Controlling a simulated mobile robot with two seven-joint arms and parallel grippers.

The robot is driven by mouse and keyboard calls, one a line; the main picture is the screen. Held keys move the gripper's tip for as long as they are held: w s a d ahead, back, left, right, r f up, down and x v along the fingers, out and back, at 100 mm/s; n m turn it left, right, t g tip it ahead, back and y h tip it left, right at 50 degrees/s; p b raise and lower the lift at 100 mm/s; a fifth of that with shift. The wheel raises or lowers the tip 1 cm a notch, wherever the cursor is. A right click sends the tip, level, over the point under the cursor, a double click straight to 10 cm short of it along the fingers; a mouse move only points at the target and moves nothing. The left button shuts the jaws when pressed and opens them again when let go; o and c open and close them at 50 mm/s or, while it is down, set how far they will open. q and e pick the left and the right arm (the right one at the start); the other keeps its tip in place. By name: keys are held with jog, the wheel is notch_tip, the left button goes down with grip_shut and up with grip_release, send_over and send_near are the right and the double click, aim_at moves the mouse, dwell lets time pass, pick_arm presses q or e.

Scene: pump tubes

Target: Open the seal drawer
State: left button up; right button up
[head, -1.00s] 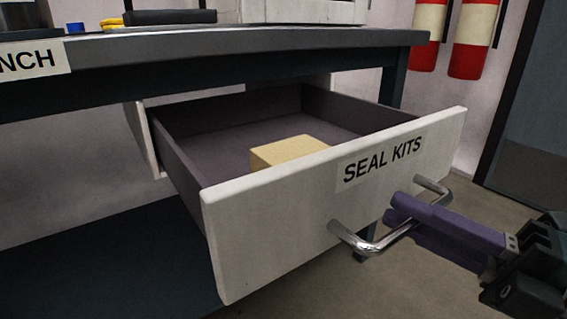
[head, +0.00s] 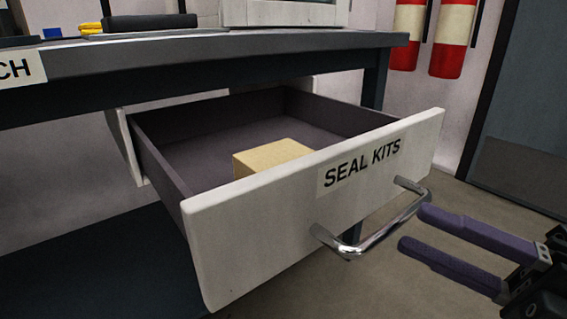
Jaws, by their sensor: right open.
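The seal drawer (head: 265,230) has a white front labelled SEAL KITS and a chrome bar handle (head: 378,236). It stands pulled out from under the workbench, with its dark inside showing. A tan box (head: 270,157) lies in the drawer, behind the front panel. My right gripper (head: 412,228) is at the right, with its two purple fingers spread apart and nothing between them. Its fingertips are just right of the handle and appear clear of it. My left gripper is not in view.
The workbench top (head: 200,45) overhangs the drawer and carries a black case (head: 150,22) and other items. A dark lower shelf (head: 90,255) lies below. Red and white cylinders (head: 453,40) hang on the wall at the back right. The floor right of the drawer is open.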

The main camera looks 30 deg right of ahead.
jog(key=v, duration=0.6)
dwell(0.4)
